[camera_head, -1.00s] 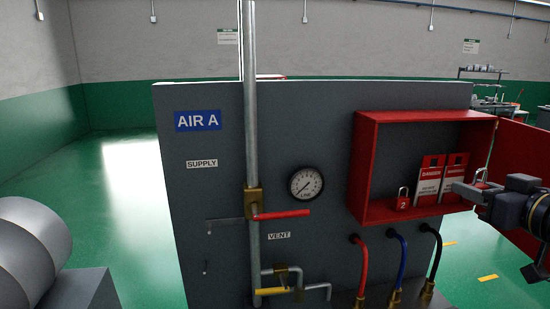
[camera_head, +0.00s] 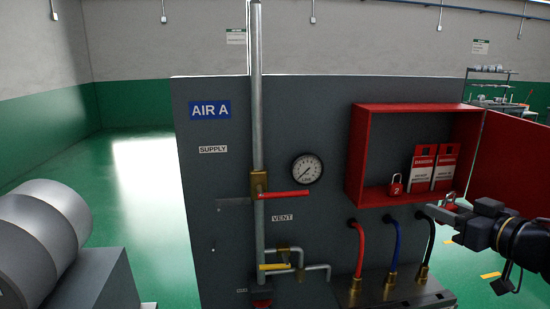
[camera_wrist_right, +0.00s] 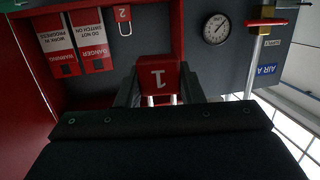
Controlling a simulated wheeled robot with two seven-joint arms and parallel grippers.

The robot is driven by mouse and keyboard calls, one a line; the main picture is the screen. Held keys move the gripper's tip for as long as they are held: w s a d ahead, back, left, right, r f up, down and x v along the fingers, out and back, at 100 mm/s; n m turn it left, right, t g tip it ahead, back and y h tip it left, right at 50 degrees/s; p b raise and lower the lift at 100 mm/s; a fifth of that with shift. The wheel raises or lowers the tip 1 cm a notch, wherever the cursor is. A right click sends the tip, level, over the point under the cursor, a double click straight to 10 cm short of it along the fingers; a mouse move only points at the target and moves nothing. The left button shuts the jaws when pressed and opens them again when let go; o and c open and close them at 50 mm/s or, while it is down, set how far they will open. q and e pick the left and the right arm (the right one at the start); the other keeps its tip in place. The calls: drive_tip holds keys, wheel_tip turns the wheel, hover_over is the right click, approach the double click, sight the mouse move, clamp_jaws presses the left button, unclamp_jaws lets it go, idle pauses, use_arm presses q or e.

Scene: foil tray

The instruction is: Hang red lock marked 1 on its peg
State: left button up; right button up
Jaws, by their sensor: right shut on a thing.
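The red lock marked 1 (camera_wrist_right: 158,77) is held between the fingers of my right gripper (camera_wrist_right: 160,92) in the right wrist view, where the picture is upside down. In the head view the lock (camera_head: 449,198) is a small red shape, partly hidden by my right gripper (camera_head: 440,211). That gripper is shut on it, in front of the red box's lower right edge. No peg for this lock can be made out clearly; small pin-like stubs (camera_head: 213,250) show on the grey panel's left side. My left gripper is not in view.
Hoses (camera_head: 359,250), a pipe (camera_head: 257,110) with valve handles and a gauge (camera_head: 307,169) are on the panel (camera_head: 330,120).

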drive_tip(key=w+a+f+b, duration=0.1)
drive_tip(key=a+f, duration=0.4)
drive_tip(key=f, duration=0.5)
drive_tip(key=w+a+f+b, duration=0.1)
drive_tip(key=w+a+f, duration=0.1)
drive_tip(key=a+f, duration=0.4)
drive_tip(key=w+a+f+b, duration=0.1)
drive_tip(key=a+f, duration=0.4)
drive_tip(key=f, duration=1)
drive_tip(key=shift+w+a+y, duration=0.25)
drive_tip(key=shift+w+y, duration=0.05)
